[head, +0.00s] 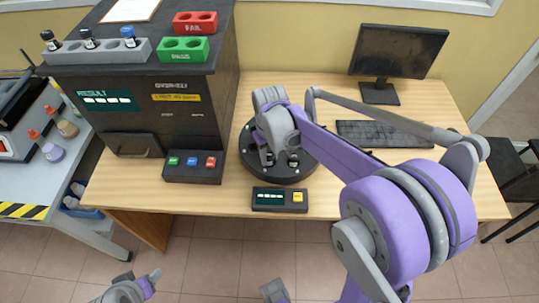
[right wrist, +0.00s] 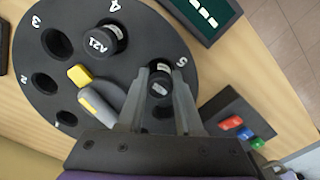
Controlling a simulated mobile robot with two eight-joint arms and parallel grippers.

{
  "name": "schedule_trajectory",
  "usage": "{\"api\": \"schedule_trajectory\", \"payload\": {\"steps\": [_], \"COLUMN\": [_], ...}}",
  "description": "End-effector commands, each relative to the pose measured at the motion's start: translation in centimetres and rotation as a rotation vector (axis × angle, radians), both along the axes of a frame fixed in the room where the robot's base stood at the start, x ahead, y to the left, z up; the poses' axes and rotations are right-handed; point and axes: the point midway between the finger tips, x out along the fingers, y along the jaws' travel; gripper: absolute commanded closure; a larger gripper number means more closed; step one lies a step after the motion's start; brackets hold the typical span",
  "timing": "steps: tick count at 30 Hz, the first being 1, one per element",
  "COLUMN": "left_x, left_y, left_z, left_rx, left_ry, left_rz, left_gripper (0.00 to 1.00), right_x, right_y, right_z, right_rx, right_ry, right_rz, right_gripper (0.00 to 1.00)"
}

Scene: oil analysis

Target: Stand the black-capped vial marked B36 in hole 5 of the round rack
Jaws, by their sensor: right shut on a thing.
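The round rack (head: 246,158) is a black disc on the wooden desk, and its numbered holes show in the right wrist view (right wrist: 62,75). My right gripper (right wrist: 160,84) is shut on a black-capped vial (right wrist: 160,90) beside the white 5. Its body is mostly hidden, its label is unreadable, and how deep it sits in hole 5 cannot be told. A second black-capped vial, marked A21 (right wrist: 103,41), stands at hole 4. Holes near 1, 2 and 3 look empty. Part of my left arm shows low in the head view; its jaws are unclear.
A grey block (head: 105,52) on the dark cabinet holds two black-capped vials and a blue-capped one. Red FAIL (head: 195,22) and green PASS (head: 183,49) racks stand beside it. A button box (head: 193,166) and small display box (head: 280,199) flank the round rack. A keyboard (head: 383,134) lies right.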

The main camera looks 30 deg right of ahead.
Motion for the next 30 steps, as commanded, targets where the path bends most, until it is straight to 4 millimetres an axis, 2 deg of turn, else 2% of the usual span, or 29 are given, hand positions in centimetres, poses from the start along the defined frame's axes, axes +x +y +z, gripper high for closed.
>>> {"api": "schedule_trajectory", "payload": {"steps": [3, 4, 9, 20, 23, 30], "left_x": [0.0, -0.1, 0.0, 0.0, 0.0, 0.1], "left_y": [0.0, 0.0, 0.0, 0.0, 0.0, 0.0], "left_z": [-0.3, -0.3, -0.2, 0.2, 0.2, 0.8], "left_rx": [0.0, 0.0, 0.0, 0.0, 0.0, 0.0], "left_ry": [0.001, 0.001, 0.001, -0.001, -0.001, -0.003], "left_rz": [0.0, 0.0, 0.0, 0.0, 0.0, 0.0], "left_gripper": [0.36, 0.36, 0.36, 0.36, 0.36, 0.36], "right_x": [0.0, 0.0, 0.0, 0.0, 0.0, 0.0], "right_y": [0.0, 0.0, 0.0, 0.0, 0.0, 0.0], "right_z": [-0.4, -0.4, -0.3, 0.3, 1.6, 6.7], "right_rx": [0.0, 0.0, 0.0, 0.0, 0.0, 0.0], "right_ry": [0.0, 0.0, 0.0, 0.0, 0.0, 0.0], "right_rz": [0.0, 0.0, 0.0, 0.0, 0.0, 0.0], "right_gripper": [1.0, 0.64, 0.36, 0.36, 0.36, 0.36]}}
